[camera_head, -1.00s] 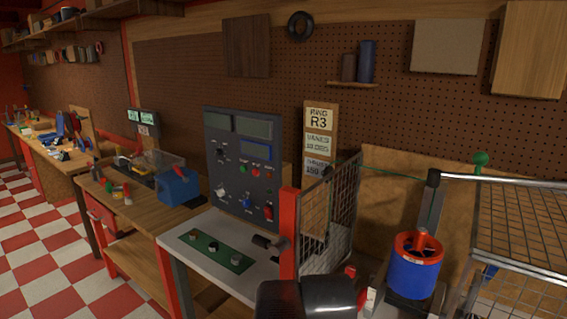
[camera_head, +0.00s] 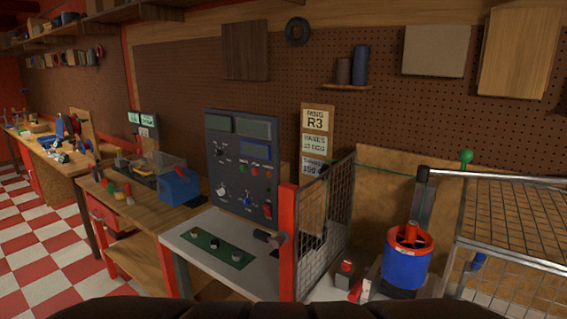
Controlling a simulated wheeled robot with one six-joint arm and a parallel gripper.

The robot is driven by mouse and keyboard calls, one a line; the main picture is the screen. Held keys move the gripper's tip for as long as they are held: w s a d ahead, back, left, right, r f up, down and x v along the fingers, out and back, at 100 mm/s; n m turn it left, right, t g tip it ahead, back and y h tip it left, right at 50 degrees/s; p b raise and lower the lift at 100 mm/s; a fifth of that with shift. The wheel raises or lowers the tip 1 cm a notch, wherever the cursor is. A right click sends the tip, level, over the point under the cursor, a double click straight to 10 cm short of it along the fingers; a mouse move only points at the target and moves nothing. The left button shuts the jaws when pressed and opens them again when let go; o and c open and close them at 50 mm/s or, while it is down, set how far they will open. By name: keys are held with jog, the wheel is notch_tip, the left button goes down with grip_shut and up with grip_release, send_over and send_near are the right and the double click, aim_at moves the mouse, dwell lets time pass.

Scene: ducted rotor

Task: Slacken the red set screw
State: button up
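The ducted rotor (camera_head: 406,268) stands at the right as a blue cylinder with a red-orange rim. A red hub part (camera_head: 412,232) rises from its open top, with vanes or spokes around it too small to make out. I cannot pick out a red set screw on it for certain. The rotor stands in front of a grey upright post (camera_head: 426,205). My gripper is not in view. A wide dark curved shape along the bottom edge looks like part of my own body or arm.
A wire-mesh panel on a red post (camera_head: 288,243) stands left of the rotor. A wire-mesh guard (camera_head: 515,205) is at the right. A small box with a red button (camera_head: 346,268) sits beside the rotor. A control panel (camera_head: 240,165) stands behind the white bench top (camera_head: 195,255).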

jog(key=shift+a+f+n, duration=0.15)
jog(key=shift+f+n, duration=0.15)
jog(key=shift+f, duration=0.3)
